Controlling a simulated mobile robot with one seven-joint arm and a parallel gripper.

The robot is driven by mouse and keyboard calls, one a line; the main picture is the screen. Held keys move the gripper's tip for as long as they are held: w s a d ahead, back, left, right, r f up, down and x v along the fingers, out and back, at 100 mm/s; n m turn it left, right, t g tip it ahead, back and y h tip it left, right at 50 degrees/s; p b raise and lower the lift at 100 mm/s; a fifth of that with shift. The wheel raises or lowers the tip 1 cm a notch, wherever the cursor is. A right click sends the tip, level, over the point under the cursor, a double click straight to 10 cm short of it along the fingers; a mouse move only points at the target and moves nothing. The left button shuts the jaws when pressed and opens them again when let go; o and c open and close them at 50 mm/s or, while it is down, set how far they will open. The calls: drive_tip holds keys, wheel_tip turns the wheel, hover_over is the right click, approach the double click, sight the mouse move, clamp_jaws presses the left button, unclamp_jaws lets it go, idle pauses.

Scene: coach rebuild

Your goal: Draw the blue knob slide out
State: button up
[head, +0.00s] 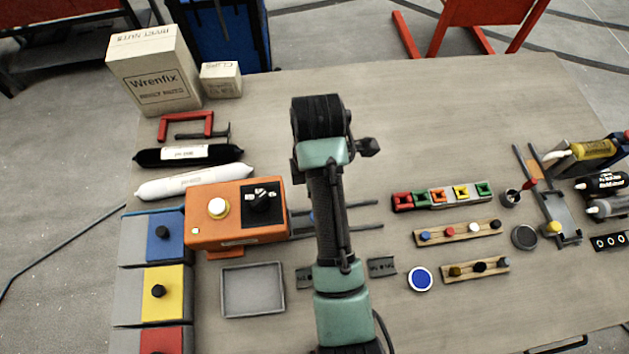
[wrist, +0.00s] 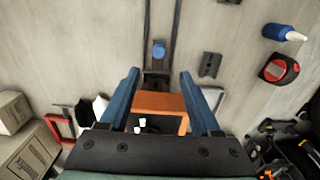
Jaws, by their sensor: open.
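The blue knob (wrist: 158,48) shows in the wrist view, between two dark parallel rails (wrist: 176,30) that run out from an orange box (wrist: 160,103). My open gripper (wrist: 159,76) has its two blue fingers on either side of the orange box in that view, and the knob lies beyond the fingertips, untouched. In the head view the orange box (head: 235,213) has a white button and a black dial on top. The rails (head: 360,228) extend to its right and pass under my arm, which hides the knob and my gripper there.
A grey tray (head: 252,290) stands in front of the orange box. Drawers with black knobs (head: 157,292) stand left, with white (head: 195,182) and black (head: 188,155) cartridges behind. Small dark blocks (head: 382,267) lie near the rails. The table's back middle is clear.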

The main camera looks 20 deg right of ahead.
wheel_tip(320, 180, down, 11)
drive_tip(key=shift+w+r+p, duration=0.1)
drive_tip(key=shift+w+p, duration=0.05)
drive_tip(key=shift+p, duration=0.95)
clamp_jaws()
idle(0.6)
